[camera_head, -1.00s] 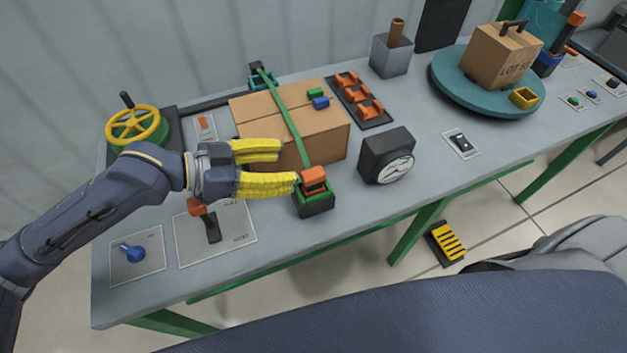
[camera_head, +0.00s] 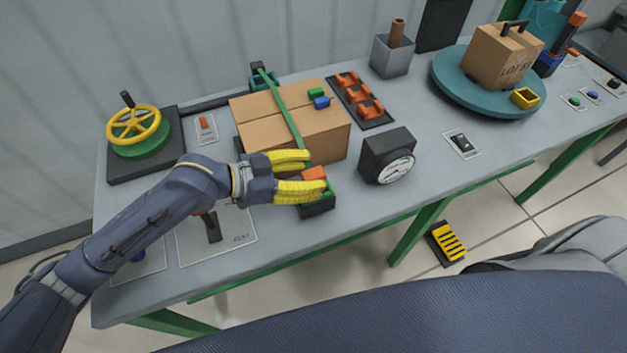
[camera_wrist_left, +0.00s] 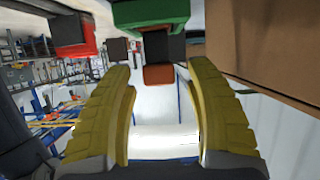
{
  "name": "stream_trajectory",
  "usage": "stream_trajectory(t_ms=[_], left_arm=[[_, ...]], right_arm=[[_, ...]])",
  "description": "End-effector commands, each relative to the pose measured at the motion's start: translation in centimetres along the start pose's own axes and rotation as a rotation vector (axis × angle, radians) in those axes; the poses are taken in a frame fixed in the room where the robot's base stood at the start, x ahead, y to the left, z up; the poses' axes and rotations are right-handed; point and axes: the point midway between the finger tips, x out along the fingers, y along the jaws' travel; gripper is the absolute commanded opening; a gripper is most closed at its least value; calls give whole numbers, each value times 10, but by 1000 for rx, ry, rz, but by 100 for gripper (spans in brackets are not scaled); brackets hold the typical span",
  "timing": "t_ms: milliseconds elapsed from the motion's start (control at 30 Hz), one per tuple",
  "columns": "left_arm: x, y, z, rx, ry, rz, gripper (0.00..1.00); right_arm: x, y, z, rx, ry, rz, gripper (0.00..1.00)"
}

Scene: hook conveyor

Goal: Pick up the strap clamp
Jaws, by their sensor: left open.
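A green strap (camera_head: 279,105) runs over a cardboard box (camera_head: 260,140). It ends at the near side of the box in a dark block with a green part and an orange piece (camera_head: 315,173), which I take for the strap clamp. My left gripper (camera_head: 317,172) is open, with its yellow fingers on either side of the orange piece. In the left wrist view an orange block (camera_wrist_left: 158,76) shows between the fingertips (camera_wrist_left: 160,85), with a green part (camera_wrist_left: 150,12) above it. I cannot tell whether the fingers touch it. My right gripper is out of view.
A dark gauge (camera_head: 387,155) stands right of the clamp. A yellow handwheel (camera_head: 134,125) is at the left. A teal turntable (camera_head: 455,85) carries a second box (camera_head: 500,57).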

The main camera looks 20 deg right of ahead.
Motion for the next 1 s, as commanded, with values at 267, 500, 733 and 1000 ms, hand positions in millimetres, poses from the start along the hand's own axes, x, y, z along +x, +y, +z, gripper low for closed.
stream_trajectory(t_ms=[267,500,733,1000], left_arm=[[12,0,0,0,0,-1,54],[12,0,0,0,0,-1,52],[12,0,0,0,0,-1,25],[12,0,0,0,0,-1,0]], right_arm=[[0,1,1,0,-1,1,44],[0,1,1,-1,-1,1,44],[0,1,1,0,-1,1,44],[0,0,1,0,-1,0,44]])
